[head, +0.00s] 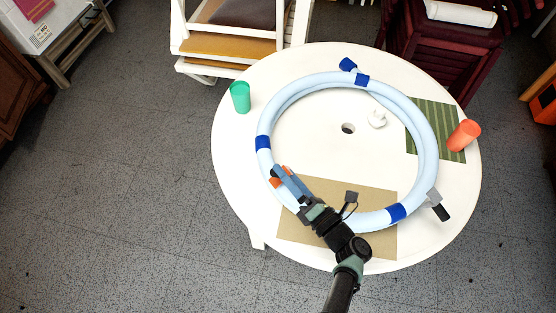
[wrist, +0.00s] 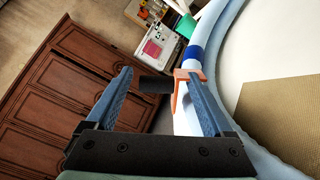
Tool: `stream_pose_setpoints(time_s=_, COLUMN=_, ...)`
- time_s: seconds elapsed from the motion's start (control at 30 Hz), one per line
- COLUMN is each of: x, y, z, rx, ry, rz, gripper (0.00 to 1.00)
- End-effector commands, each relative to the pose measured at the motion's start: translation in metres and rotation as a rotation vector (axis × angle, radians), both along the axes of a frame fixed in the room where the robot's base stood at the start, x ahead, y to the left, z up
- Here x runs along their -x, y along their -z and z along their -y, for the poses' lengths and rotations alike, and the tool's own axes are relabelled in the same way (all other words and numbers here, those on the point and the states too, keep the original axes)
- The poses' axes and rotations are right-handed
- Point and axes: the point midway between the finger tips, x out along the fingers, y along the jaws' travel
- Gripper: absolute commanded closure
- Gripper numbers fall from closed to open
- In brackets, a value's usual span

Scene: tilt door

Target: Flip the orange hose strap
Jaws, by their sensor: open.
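The orange hose strap (wrist: 183,92) sits on the pale blue hose ring (wrist: 222,25), near a dark blue band. A dark stub (wrist: 153,84) sticks out from the strap's side toward the left in the wrist view. My gripper (wrist: 159,76) is open, with the stub between its two blue fingers and the right finger close in front of the strap. Whether a finger touches it I cannot tell. In the head view the strap (head: 275,182) is partly hidden by my gripper (head: 285,175), at the ring's left front.
The hose ring lies on a round white table (head: 240,155). A grey clip with a black handle (head: 440,208) is on its right side. A tan mat (head: 375,240) lies in front.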

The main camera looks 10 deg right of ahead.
Motion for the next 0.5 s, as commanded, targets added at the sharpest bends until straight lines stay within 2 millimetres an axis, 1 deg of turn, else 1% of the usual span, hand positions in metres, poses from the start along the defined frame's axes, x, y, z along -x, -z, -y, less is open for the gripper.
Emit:
stream_pose_setpoints(time_s=0.03, x=0.011, y=0.000, z=0.007, rx=0.002, ry=0.005, rz=-0.001, gripper=0.14)
stream_pose_setpoints(time_s=0.1, x=0.025, y=0.000, z=0.015, rx=0.001, ry=0.004, rz=0.000, gripper=0.14)
stream_pose_setpoints(time_s=0.23, x=0.045, y=0.000, z=0.027, rx=0.000, ry=0.004, rz=0.000, gripper=0.14)
stream_pose_setpoints(time_s=0.4, x=0.060, y=0.000, z=0.035, rx=0.001, ry=0.001, rz=0.001, gripper=0.14)
stream_pose_setpoints(time_s=0.5, x=0.064, y=0.000, z=0.037, rx=0.000, ry=0.000, rz=0.002, gripper=0.14)
